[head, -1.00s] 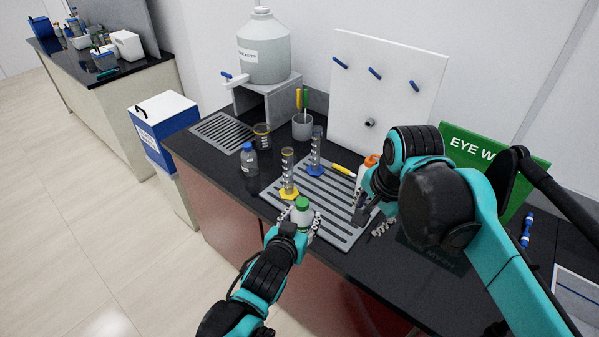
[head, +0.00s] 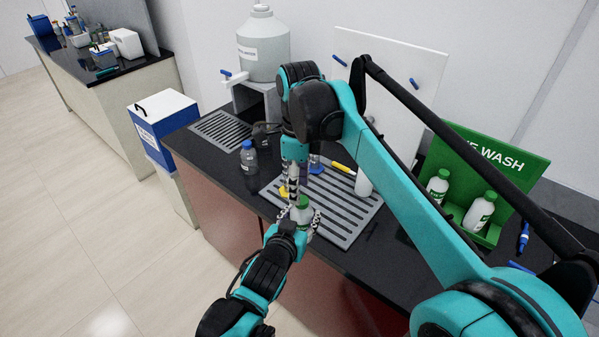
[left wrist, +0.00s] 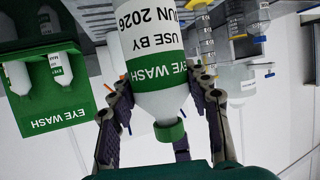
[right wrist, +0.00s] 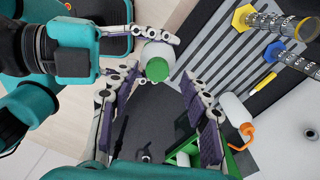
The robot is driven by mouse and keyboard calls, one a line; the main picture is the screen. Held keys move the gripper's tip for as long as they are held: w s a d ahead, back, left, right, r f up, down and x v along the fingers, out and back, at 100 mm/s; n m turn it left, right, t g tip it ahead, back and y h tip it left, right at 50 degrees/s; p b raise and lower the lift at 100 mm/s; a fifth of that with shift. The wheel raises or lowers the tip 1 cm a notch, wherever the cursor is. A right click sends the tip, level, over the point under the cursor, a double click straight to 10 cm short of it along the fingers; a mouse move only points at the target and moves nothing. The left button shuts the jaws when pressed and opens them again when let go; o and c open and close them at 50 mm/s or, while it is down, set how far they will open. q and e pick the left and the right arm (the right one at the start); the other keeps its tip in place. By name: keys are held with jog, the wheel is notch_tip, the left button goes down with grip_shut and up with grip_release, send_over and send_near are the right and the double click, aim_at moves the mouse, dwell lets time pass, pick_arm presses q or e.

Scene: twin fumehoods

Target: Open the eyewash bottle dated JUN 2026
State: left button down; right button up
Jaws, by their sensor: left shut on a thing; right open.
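The eyewash bottle (left wrist: 155,60) is white with a green cap (left wrist: 169,131), and its label reads USE BY JUN 2026 in the left wrist view. My left gripper (left wrist: 158,85) is shut around its body. In the head view the cap (head: 302,204) shows above my left gripper (head: 298,222), over the front edge of the counter. My right gripper (head: 297,192) points down close above the cap. In the right wrist view, the open right gripper (right wrist: 160,76) has its fingertips on either side of the green cap (right wrist: 157,69); contact is not clear.
A green eyewash stand (head: 512,160) holds two more green-capped bottles at right. Graduated cylinders (right wrist: 262,22), a white bottle with an orange spout (right wrist: 234,108) and a yellow pen (right wrist: 263,82) are near the grey slotted mat (head: 345,215). A blue-capped bottle (head: 248,160) stands left.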

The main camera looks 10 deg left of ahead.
aim_at(302, 220)
jog(key=shift+f, duration=1.8)
grip_shut()
